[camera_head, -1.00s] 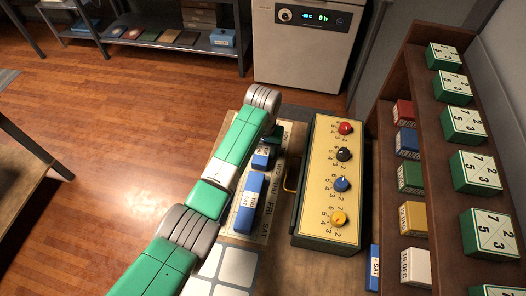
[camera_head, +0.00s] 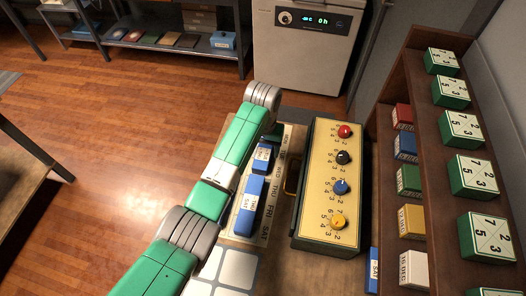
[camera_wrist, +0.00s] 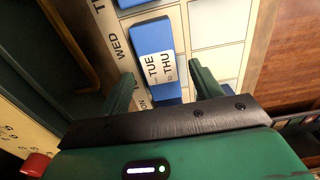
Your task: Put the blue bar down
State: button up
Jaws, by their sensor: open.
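A blue bar with a white label reading TUE to THU (camera_wrist: 151,36) lies on the pale day board (camera_wrist: 212,22) in the wrist view. My gripper (camera_wrist: 162,84) is open, with one green finger on each side of the bar's near end; I cannot tell whether either finger touches it. In the head view the short blue bar (camera_head: 262,158) lies on the board beside my arm, and my gripper is mostly hidden there. A longer blue bar marked THU and SAT (camera_head: 249,206) lies on the same board, nearer the camera.
A yellow-topped box with several coloured knobs (camera_head: 327,190) stands right of the board. A wooden shelf (camera_head: 428,140) with coloured blocks and green number boxes is farther right. Another blue piece marked SAT (camera_head: 373,270) stands at its foot. A white grid panel (camera_head: 236,268) lies at the front.

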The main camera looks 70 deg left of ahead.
aim_at(263, 154)
notch_tip(263, 154, up, 9)
jog(key=p, duration=0.1)
jog(key=shift+f, duration=0.15)
dwell(0.4)
